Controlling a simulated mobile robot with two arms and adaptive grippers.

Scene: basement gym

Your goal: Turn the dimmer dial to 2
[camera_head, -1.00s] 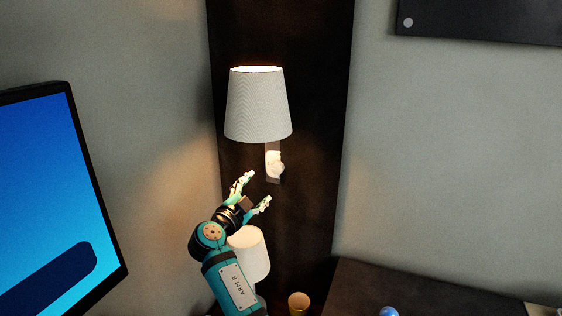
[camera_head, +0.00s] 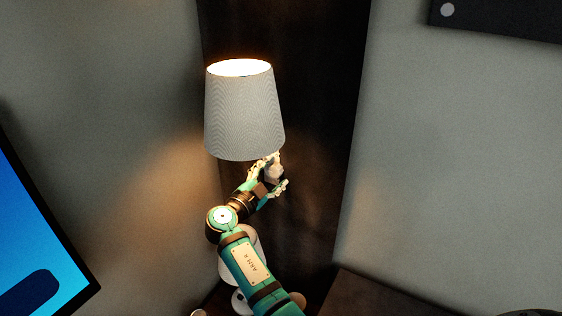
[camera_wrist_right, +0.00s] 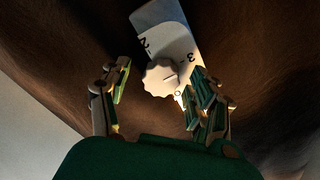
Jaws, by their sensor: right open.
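The dimmer dial (camera_wrist_right: 160,77) is a pale, scalloped round knob on a light plate (camera_wrist_right: 166,30) marked with numbers. A 2 and a 3 are legible on the plate, appearing rotated. I cannot tell which number the dial points to. In the head view the dial (camera_head: 274,170) is below the lampshade and partly covered by my right gripper (camera_head: 270,179). In the wrist view my right gripper (camera_wrist_right: 160,88) is open, with one finger on each side of the dial. A gap shows on the left; the right finger is closer to the dial. My left gripper is not in view.
A blue screen (camera_head: 30,235) stands at left. A dark tabletop (camera_head: 390,298) is at lower right.

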